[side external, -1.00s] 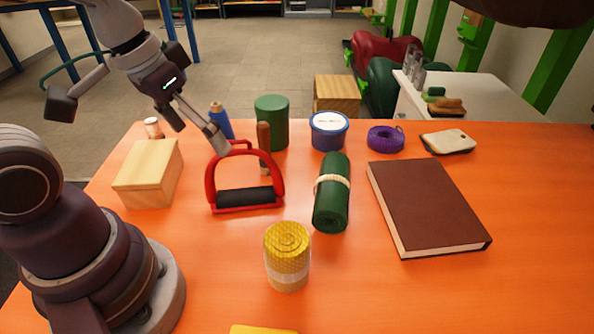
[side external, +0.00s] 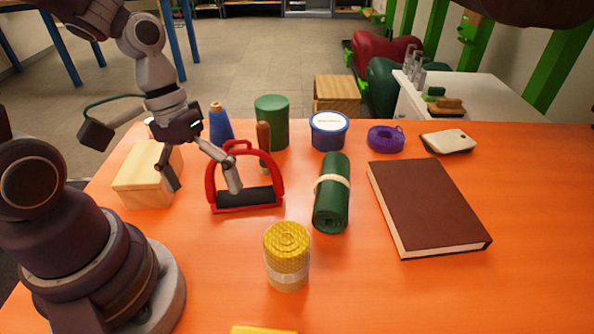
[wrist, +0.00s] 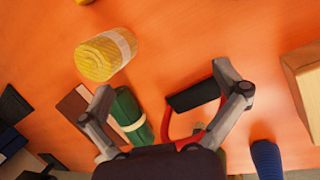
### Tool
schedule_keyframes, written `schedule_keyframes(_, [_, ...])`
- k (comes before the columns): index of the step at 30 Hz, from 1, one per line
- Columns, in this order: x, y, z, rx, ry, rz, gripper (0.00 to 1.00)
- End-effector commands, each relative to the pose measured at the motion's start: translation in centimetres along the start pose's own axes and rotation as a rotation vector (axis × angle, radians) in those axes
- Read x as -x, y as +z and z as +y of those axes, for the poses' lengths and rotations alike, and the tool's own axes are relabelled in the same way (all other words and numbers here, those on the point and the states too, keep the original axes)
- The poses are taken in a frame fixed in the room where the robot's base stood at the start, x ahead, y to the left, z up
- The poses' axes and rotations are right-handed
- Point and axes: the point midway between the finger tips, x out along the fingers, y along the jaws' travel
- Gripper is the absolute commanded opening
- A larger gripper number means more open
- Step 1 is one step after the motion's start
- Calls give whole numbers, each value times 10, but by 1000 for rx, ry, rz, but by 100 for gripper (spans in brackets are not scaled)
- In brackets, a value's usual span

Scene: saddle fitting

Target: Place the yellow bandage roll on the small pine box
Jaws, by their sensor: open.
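The yellow bandage roll (side external: 287,256) stands upright on the orange table, at the front centre in the side view. It also shows at the upper left in the wrist view (wrist: 104,54). The small pine box (side external: 146,180) sits at the left of the table, partly hidden behind my gripper; its edge shows at the right of the wrist view (wrist: 303,80). My gripper (side external: 204,182) is open and empty, in the air near the pine box and the red stirrup-shaped frame. Its two fingers (wrist: 162,85) are spread wide in the wrist view, apart from the roll.
The red frame (side external: 212,178) with a black pad stands between box and green roll (side external: 332,195). A brown book (side external: 425,207) lies to the right. A blue bottle (side external: 220,124), green can (side external: 271,121) and blue tub (side external: 329,130) stand behind. The front right table is clear.

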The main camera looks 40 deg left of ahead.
Motion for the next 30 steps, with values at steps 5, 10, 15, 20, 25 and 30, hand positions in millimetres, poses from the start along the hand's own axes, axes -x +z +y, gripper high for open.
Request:
schedule_keyframes(5, [-38, 22, 16, 462, 298, -383, 97])
schedule_keyframes(10, [-34, 22, 50, 879, 666, -717, 97])
schedule_keyframes(15, [-17, 8, 65, 1107, 921, -922, 97])
schedule_keyframes(20, [-22, 2, 65, 1153, 980, -972, 97])
schedule_keyframes(25, [-55, -2, 56, 1151, 977, -969, 97])
schedule_keyframes(30, [-73, -5, 50, 1148, 975, -967, 97])
